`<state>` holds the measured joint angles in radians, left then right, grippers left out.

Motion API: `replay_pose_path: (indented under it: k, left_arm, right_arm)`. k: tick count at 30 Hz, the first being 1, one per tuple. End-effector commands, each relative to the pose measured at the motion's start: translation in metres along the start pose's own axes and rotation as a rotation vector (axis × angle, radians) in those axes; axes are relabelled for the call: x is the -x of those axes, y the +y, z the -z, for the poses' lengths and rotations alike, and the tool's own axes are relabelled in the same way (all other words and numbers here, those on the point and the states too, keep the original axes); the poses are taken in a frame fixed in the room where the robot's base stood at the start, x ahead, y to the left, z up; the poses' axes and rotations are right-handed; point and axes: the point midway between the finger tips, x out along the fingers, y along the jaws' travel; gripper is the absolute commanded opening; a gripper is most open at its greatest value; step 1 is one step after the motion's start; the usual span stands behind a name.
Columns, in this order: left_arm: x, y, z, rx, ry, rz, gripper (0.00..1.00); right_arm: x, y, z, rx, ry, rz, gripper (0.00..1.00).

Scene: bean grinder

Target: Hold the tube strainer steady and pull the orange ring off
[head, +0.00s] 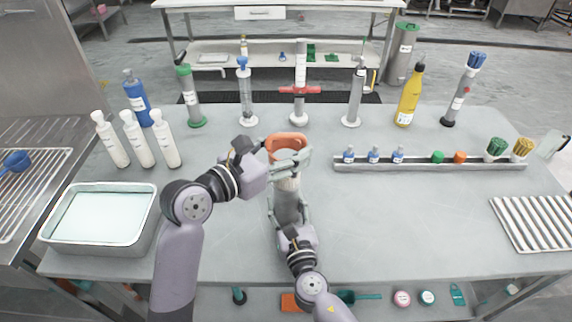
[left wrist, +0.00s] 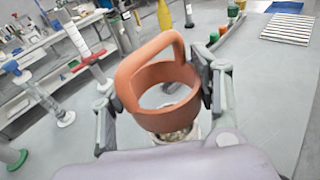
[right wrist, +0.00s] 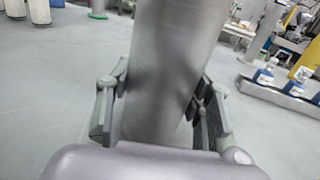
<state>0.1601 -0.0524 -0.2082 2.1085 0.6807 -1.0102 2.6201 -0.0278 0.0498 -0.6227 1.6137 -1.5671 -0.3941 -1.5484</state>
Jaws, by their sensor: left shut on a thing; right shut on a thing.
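The orange ring (head: 287,140), with a raised loop handle, is at the top of the tube strainer (head: 287,184), a grey upright cylinder. My left gripper (head: 283,161) is shut on the ring, one finger on each side. The left wrist view shows the ring (left wrist: 157,75) between the fingers (left wrist: 155,100), with a pale textured top just beneath it. I cannot tell whether ring and tube still touch. My right gripper (head: 288,214) is shut around the tube lower down. In the right wrist view the tube (right wrist: 172,70) stands between the fingers (right wrist: 160,115), its top out of view.
White bottles (head: 138,138) and a metal tray (head: 60,240) of pale liquid are at left. Several tall tools, including a red-handled one (head: 300,90), line the back. A rack (head: 420,165) of small bottles and a ribbed tray (head: 540,222) are at right. The front right table is clear.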

Motion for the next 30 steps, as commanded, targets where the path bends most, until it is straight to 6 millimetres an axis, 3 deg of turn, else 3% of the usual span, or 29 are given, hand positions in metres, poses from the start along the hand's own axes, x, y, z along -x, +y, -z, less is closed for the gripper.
replay_pose_path:
  k: [1, 6, 16, 17, 27, 30]
  left_arm:
    - [0.001, 0.0, -0.011, -0.003, -0.005, -0.001, 0.3]
    - [0.005, 0.001, -0.031, -0.001, -0.001, -0.001, 0.3]
    - [0.006, 0.0, -0.036, 0.0, 0.002, -0.001, 0.3]
    - [0.006, 0.0, -0.036, 0.0, 0.002, -0.001, 0.3]
    - [0.005, 0.0, -0.035, 0.0, 0.002, -0.001, 0.3]
    - [0.005, 0.0, -0.035, 0.0, 0.002, -0.001, 0.3]
  right_arm:
    - [0.0, 0.0, 0.001, 0.0, 0.001, 0.0, 0.1]
    - [0.0, 0.0, 0.001, 0.0, 0.001, 0.0, 0.1]
    - [0.0, 0.0, 0.001, 0.0, 0.001, 0.001, 0.1]
    - [0.0, 0.0, 0.001, 0.0, 0.001, 0.001, 0.49]
    - [0.0, 0.0, 0.0, 0.0, 0.0, 0.0, 0.71]
    - [0.0, 0.0, 0.0, 0.0, 0.0, 0.0, 0.71]
